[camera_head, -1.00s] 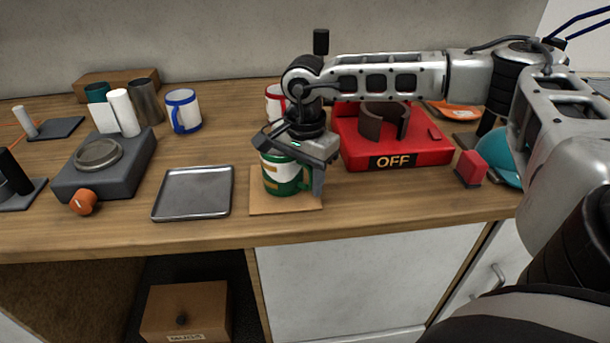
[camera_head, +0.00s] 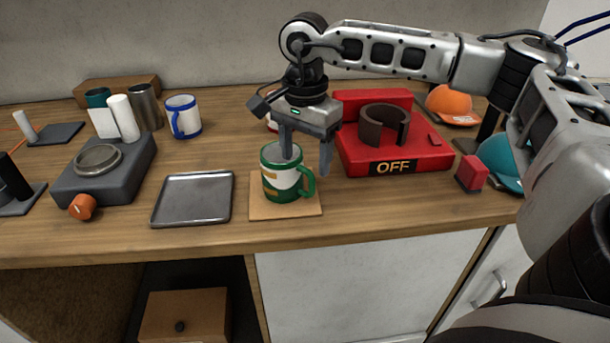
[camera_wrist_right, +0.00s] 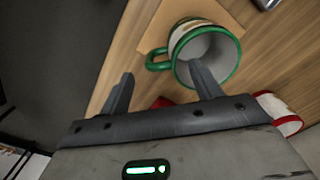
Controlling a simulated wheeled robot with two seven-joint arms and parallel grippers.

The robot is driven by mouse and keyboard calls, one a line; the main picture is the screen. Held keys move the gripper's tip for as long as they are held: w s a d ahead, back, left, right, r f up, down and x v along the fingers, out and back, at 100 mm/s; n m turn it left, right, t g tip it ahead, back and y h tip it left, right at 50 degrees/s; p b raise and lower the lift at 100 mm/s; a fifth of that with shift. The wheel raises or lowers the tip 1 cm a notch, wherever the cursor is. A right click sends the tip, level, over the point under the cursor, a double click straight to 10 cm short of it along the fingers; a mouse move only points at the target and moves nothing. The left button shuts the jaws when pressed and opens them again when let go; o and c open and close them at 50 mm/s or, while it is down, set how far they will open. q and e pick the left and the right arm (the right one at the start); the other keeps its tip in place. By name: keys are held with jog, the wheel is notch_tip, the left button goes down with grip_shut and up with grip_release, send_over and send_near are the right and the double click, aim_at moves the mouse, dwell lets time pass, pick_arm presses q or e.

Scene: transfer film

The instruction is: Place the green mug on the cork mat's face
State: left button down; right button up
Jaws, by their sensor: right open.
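The green mug (camera_head: 282,181), white with green bands and a green handle, stands upright on the cork mat (camera_head: 262,207) in the head view. The mat's front and side edges show around it. In the right wrist view the mug (camera_wrist_right: 183,36) shows its open, empty mouth, and part of the mat (camera_wrist_right: 157,25) lies beyond it. My right gripper (camera_head: 307,165) is open and empty, just above the mug. One finger overlaps the mug's mouth in the picture and the other is to the right, above the handle. My left gripper is not in view.
A grey metal tray (camera_head: 195,198) lies left of the mat. A red box marked OFF (camera_head: 350,130) with a dark ring holder stands behind right. A mug with red trim (camera_wrist_right: 282,113) is close by. A blue-trimmed mug (camera_head: 184,116) stands farther back left.

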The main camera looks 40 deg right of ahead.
notch_tip(320, 180, up, 5)
jog(key=shift+r, duration=0.15)
jog(key=s+a+f+g+y, duration=0.15)
jog(key=a+f+y, duration=0.25)
jog(key=a, duration=0.6)
jog(key=s+a+f+g+y, duration=0.15)
jog(key=a+f+y, duration=0.25)
jog(key=a, duration=0.6)
jog(key=s+a+r+m+t+y, duration=0.2)
jog(key=a+m+y, duration=0.4)
jog(key=a+m, duration=0.1)
jog(key=s+a+r+m+t+y, duration=0.1)
jog(key=a+r+m+y, duration=0.1)
jog(key=a+m+y, duration=0.45)
jog(key=w+d+f+m+t+h, duration=0.2)
jog(key=d+f+m+t+h, duration=0.35)
jog(key=m, duration=0.95)
jog(key=w+d+f+m+t+h, duration=0.25)
jog(key=f+m+t+h, duration=0.4)
jog(key=m+t, duration=0.65)
jog(key=s+d+f+m+g+h, duration=0.2)
jog(key=s+d+f+m+g, duration=0.2)
jog(key=s+f+m, duration=0.2)
jog(key=s+d+f+m+g+h, duration=0.3)
jog(key=s+f+m, duration=0.3)
jog(key=f, duration=0.4)
jog(key=shift+s+d+f+m+g, duration=0.35)
jog(key=shift+s+d+g, duration=0.1)
jog(key=shift+d+g, duration=0.15)
